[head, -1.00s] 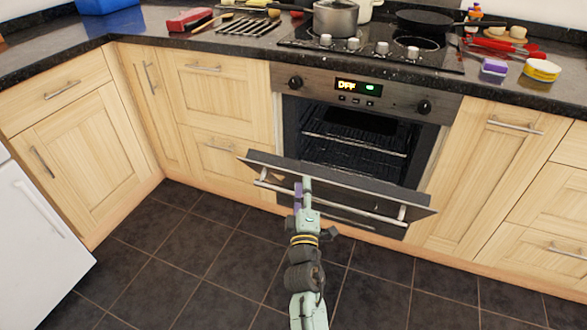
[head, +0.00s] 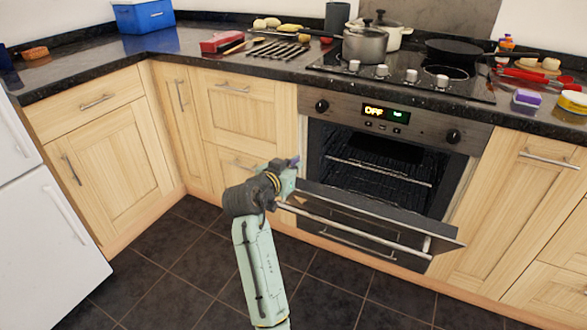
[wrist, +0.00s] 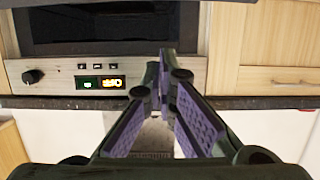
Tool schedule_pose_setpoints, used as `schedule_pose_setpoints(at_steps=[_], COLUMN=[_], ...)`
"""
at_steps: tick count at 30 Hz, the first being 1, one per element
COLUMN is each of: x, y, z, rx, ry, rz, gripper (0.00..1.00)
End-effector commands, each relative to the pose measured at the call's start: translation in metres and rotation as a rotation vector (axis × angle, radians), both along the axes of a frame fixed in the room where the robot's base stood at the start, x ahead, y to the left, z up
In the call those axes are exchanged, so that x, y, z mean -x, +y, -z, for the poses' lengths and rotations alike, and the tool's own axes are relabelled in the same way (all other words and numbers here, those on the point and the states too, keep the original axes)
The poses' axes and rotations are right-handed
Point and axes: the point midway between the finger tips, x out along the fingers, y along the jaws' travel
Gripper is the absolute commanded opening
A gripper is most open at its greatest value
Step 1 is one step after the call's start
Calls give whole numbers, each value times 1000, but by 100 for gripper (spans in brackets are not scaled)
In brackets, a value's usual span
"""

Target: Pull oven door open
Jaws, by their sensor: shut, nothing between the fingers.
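The oven (head: 385,165) has a steel control panel reading OFF, and its cavity with wire racks shows. Its door (head: 385,222) is partly open, tilted down and outward, with a long bar handle (head: 350,226) along its front. My gripper (head: 295,161) is beside the door's upper left corner, in front of the opening's left side. In the head view I cannot tell whether it touches the door. In the wrist view my gripper's purple-padded fingers (wrist: 163,62) meet at the tips, with nothing between them. The control panel (wrist: 60,75) appears upside down there; the door is not clearly seen.
Wooden cupboards (head: 245,110) flank the oven, and a white fridge (head: 45,220) stands at left. The black worktop (head: 215,75) holds pots (head: 365,45), a pan and a blue box (head: 143,17). The dark tiled floor (head: 190,270) in front is clear.

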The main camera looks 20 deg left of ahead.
Motion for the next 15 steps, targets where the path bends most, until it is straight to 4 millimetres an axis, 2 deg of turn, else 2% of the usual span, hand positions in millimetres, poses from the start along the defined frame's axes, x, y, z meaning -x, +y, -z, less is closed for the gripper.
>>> schedule_pose_setpoints(at_steps=[3,9,10,12,15], x=[-26,-67,-68,-53,-43], y=[-2,-3,-3,-1,-1], z=[5,17,20,28,35], rx=[3,2,4,4,3], ry=[1,2,2,2,1], rz=[3,1,-1,-3,-3], gripper=[0,0,0,0,0])
